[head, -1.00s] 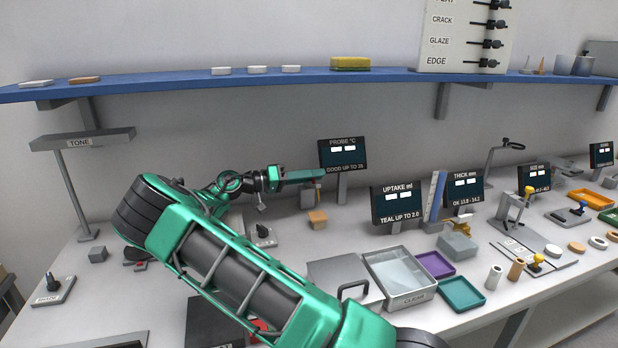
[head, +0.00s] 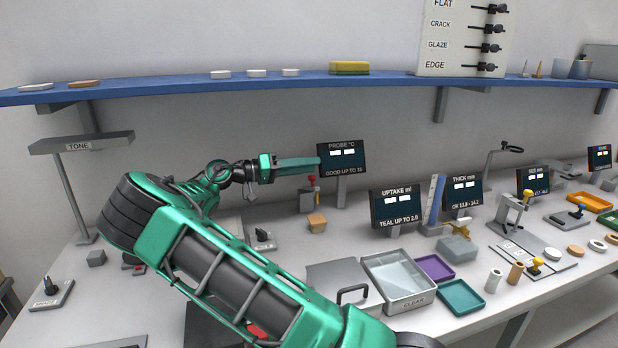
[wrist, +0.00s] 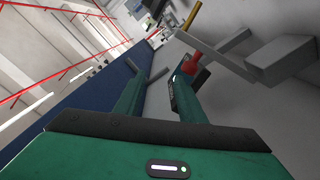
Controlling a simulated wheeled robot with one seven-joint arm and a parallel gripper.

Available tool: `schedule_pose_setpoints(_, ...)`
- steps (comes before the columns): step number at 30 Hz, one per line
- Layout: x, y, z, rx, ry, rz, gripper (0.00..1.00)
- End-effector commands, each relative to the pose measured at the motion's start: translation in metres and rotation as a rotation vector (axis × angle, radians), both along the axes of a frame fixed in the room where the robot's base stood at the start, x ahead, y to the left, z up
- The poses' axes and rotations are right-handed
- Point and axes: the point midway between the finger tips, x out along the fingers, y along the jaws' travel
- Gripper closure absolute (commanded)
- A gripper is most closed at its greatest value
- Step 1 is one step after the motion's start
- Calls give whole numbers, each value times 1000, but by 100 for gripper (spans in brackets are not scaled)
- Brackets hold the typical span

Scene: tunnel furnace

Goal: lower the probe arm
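The probe station stands under the dark PROBE °C display (head: 342,158). A red-topped upright part (head: 311,182) stands just left of the display's post. In the wrist view a red piece (wrist: 192,66) with dark and grey parts around it shows past the right finger. I cannot tell clearly which part is the probe arm, or its angle. My gripper (head: 318,163) is just above the red part in the head view, seen side-on. In the wrist view its two green fingers (wrist: 161,75) are apart with nothing between them.
A tan block (head: 317,223) sits on the bench below the gripper. A small switch box (head: 263,240) is to its left. The UPTAKE display (head: 395,206) stands to the right. A blue shelf (head: 200,84) runs along the wall above.

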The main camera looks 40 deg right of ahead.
Motion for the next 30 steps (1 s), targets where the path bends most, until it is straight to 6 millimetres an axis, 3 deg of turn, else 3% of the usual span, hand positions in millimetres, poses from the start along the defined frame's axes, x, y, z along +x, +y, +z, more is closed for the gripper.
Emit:
schedule_pose_setpoints(9,-9,58,34,-2,0,3,64)
schedule_pose_setpoints(15,-13,83,50,-2,1,2,64)
schedule_pose_setpoints(29,-15,95,57,0,2,1,64)
schedule_pose_setpoints(30,-15,95,57,0,2,1,68)
